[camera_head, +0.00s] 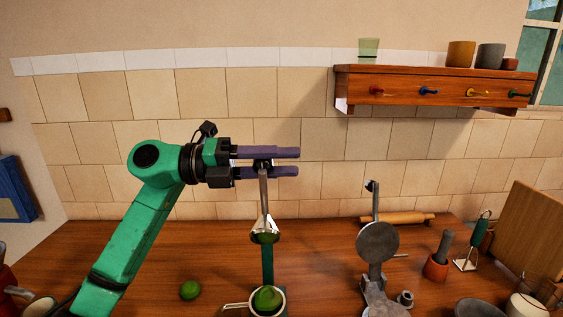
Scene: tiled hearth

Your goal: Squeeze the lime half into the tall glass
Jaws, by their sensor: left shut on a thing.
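My left gripper (297,162) has long purple fingers. It is shut on the dark knob at the top of a metal lever (263,190), near the base of the fingers. The lever widens into a metal press head (265,226) with a green underside. A green post (267,262) stands behind it. Below, a green lime half (267,298) sits in a pale-rimmed cup with a handle to the left, apart from the press head. What is under the cup is out of frame. A pale green glass (368,49) stands on the wall shelf; I cannot tell whether it is the tall glass. My right gripper is not in view.
Another green lime (190,290) lies on the wooden counter (140,280). To the right stand a grey metal device (377,242), a rolling pin (405,218), a mortar (436,267) and a green-handled tool (480,232). The shelf (430,85) overhangs the back right.

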